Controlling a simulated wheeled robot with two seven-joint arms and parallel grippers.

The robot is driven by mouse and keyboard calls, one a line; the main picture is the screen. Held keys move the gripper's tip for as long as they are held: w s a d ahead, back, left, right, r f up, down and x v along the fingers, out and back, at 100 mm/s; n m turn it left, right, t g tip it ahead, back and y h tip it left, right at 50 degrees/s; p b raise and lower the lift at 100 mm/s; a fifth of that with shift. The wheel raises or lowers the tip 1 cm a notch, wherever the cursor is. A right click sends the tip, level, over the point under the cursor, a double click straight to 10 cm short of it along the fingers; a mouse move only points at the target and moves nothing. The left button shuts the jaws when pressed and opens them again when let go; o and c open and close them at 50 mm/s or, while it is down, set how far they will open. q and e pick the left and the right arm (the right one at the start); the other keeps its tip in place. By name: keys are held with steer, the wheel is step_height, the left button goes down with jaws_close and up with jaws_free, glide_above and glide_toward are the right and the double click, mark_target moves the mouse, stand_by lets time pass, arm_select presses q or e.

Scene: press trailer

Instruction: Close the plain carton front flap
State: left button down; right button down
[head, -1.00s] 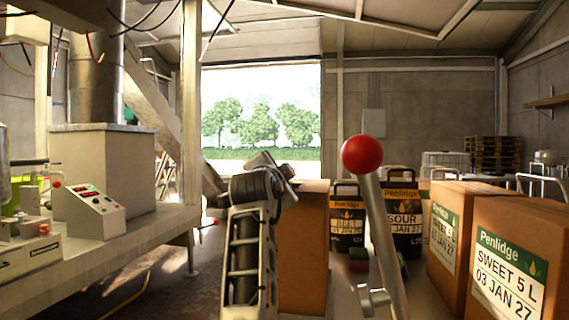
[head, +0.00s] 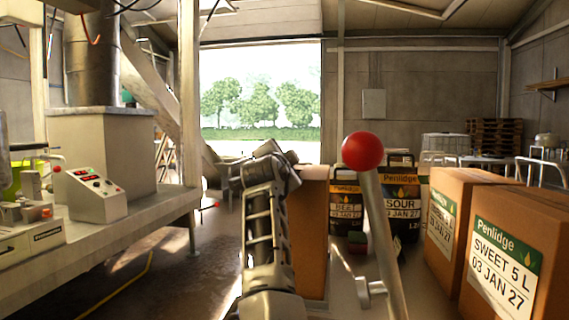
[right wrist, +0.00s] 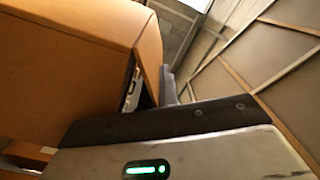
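The plain carton (head: 313,245) stands in the middle of the head view, brown with no label on the side I see. My right arm rises in front of it and hides its left part. The end of my right gripper (head: 270,152) is by the carton's top left; its fingertips are not clear there. In the right wrist view a brown carton (right wrist: 65,55) fills the upper left, with a flap (right wrist: 148,48) at its right edge and a dark gap beneath. A dark finger of my right gripper (right wrist: 170,110) lies close below the flap; contact is unclear. My left gripper is out of view.
A lever with a red knob (head: 362,151) stands in the foreground. Labelled cartons (head: 505,255) stand at the right, and dark Penlidge containers (head: 346,205) behind the plain carton. A machine bench (head: 130,225) runs along the left. Open floor lies between bench and carton.

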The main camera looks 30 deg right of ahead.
steer(key=shift+s+d+f+m, duration=0.1)
steer(key=shift+f+m, duration=0.2)
steer(key=shift+m, duration=0.4)
steer(key=c, duration=1.7)
jaws_free()
steer(key=shift+o, duration=0.3)
